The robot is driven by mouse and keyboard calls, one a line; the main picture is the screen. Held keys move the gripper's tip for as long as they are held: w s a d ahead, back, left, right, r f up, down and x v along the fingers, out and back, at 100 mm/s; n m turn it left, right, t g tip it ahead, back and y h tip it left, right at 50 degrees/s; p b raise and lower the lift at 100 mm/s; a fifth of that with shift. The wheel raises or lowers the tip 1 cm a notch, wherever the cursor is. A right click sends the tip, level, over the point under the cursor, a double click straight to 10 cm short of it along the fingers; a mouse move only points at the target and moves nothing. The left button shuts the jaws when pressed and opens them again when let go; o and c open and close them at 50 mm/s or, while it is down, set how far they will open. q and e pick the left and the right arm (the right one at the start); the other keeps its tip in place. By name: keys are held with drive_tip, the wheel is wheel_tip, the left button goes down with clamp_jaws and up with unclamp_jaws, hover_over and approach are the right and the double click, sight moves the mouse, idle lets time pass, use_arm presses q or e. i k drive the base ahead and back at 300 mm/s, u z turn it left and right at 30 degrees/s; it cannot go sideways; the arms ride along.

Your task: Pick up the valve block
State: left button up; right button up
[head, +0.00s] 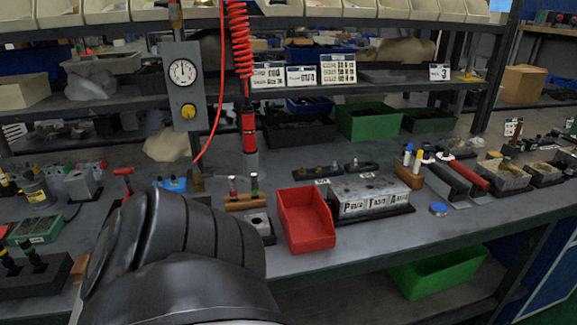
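Several block-like parts stand on the grey workbench (300,262), and I cannot tell for sure which is the valve block. A small grey metal block (258,222) with a dark round hole in its top sits on a dark base, left of the red bin. A larger grey block (368,192) with lettering on its front lies on a black base, right of the red bin. A dark, ribbed link of my arm fills the lower left and hides part of the bench. Neither of my grippers shows.
An empty-looking red bin (306,222) stands near the bench's front edge. A red coiled hose (240,50) hangs down to a red-and-black tool (249,130). A gauge panel (184,85) stands behind. Bare bench lies in front of the lettered block, near a blue disc (438,209).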

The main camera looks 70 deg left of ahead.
sight(261, 221)
drive_tip(key=i, duration=1.3)
drive_tip(key=u, duration=2.7)
